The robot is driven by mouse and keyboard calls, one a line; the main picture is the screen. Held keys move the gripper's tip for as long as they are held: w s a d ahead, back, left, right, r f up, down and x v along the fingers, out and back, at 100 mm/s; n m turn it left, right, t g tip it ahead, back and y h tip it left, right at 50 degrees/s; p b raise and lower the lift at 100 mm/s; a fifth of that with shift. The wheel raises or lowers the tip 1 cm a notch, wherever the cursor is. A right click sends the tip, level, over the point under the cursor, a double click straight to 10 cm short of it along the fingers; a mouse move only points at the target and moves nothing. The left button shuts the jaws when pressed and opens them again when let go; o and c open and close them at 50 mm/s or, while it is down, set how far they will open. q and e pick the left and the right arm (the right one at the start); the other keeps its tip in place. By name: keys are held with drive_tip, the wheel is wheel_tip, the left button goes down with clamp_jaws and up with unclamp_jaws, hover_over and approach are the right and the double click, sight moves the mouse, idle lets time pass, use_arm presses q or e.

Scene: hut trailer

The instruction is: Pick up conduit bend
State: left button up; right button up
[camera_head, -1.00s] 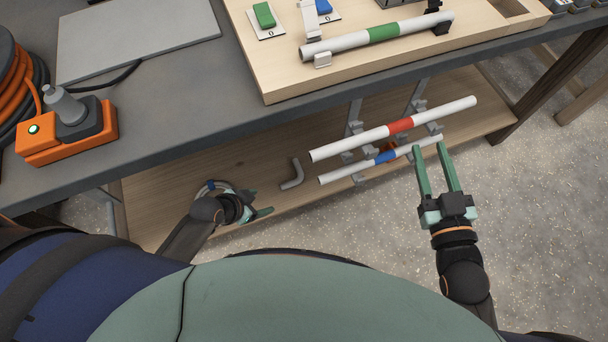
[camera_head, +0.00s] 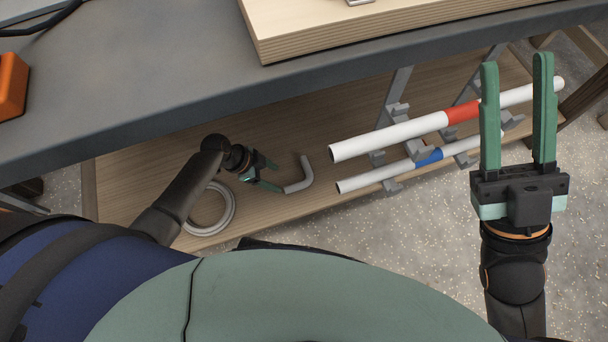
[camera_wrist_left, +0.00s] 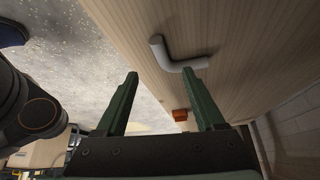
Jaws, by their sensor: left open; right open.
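The conduit bend (camera_head: 302,176) is a short grey L-shaped pipe lying on the wooden lower shelf, left of the pipe rack. It also shows in the left wrist view (camera_wrist_left: 176,62), beyond my fingertips and nearer the right one. My left gripper (camera_head: 274,175) is at the shelf just left of the bend. Its fingers are apart with nothing between them in the left wrist view (camera_wrist_left: 162,78). My right gripper (camera_head: 516,62) is open and empty, in front of the rack's right part.
A grey coil (camera_head: 209,208) lies on the shelf left of the bend. A white pipe with a red band (camera_head: 400,133) and one with a blue band (camera_head: 390,174) rest on grey brackets to the right. The dark worktop (camera_head: 160,90) overhangs the shelf.

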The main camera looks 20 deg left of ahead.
sight(293, 186)
use_arm(q)
drive_tip(key=b+x, duration=0.2)
drive_tip(key=x, duration=0.2)
drive_tip(key=shift+w+d+f, duration=0.1)
drive_tip(key=shift+d+f, duration=0.05)
drive_tip(key=shift+f, duration=0.2)
drive_tip(key=b+x, duration=0.3)
drive_tip(key=x, duration=0.2)
drive_tip(key=shift+w+d, duration=0.15)
drive_tip(key=shift+w, duration=0.05)
use_arm(e)
wheel_tip(293, 186, down, 7)
drive_tip(key=shift+a+r, duration=0.15)
drive_tip(key=shift+a, duration=0.2)
use_arm(q)
drive_tip(key=shift+c, duration=0.3)
use_arm(e)
drive_tip(key=shift+w, duration=0.1)
use_arm(q)
clamp_jaws()
